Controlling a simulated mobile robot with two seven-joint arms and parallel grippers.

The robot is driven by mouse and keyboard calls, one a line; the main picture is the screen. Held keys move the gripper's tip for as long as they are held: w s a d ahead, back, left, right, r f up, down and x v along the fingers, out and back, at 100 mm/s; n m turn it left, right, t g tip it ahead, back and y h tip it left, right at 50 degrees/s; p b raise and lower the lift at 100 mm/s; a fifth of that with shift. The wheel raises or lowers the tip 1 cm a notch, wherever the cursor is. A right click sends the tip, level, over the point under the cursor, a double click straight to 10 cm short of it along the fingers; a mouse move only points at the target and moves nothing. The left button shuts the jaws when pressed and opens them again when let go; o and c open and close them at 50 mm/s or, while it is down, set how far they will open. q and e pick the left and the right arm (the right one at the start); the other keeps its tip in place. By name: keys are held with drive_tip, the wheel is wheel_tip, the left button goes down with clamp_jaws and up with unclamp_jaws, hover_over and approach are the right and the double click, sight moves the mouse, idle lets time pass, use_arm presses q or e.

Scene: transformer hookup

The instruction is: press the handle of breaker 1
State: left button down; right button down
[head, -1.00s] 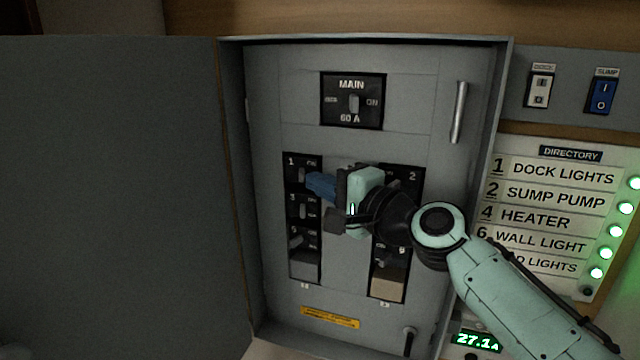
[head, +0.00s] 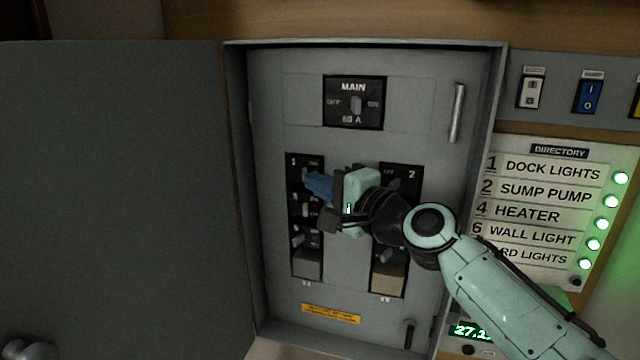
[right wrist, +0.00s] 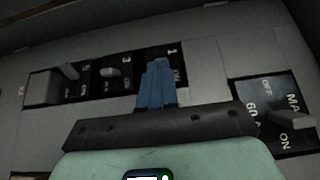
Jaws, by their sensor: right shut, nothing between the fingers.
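Breaker 1 (head: 294,169) is the top breaker of the left column in the open grey panel. Its small handle (head: 305,173) is partly covered by my fingers in the head view. My right gripper (head: 308,181) is shut and empty. Its blue fingertips are at the handle; I cannot tell whether they touch it. In the right wrist view the blue fingers (right wrist: 157,84) point at breaker 1 (right wrist: 173,52) and hide its handle. My left gripper is not in view.
Breaker 3 (head: 296,209) and another breaker sit just below. The main breaker (head: 353,102) is above, breaker 2 (head: 412,176) to the right behind my wrist. The open panel door (head: 120,190) stands left. A lit directory (head: 545,190) is on the right.

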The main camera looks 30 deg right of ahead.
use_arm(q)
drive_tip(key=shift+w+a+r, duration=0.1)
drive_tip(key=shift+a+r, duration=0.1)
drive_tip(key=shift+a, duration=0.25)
use_arm(e)
drive_tip(key=shift+w+a, duration=0.1)
drive_tip(key=shift+a, duration=0.5)
use_arm(q)
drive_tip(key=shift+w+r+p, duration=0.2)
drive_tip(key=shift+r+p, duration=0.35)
drive_tip(key=shift+p, duration=0.15)
use_arm(e)
drive_tip(key=shift+w+a, duration=0.25)
drive_tip(key=shift+a, duration=0.25)
drive_tip(key=shift+w+a, duration=0.2)
drive_tip(key=shift+a, duration=0.25)
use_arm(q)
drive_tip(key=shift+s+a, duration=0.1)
use_arm(e)
drive_tip(key=shift+s, duration=0.1)
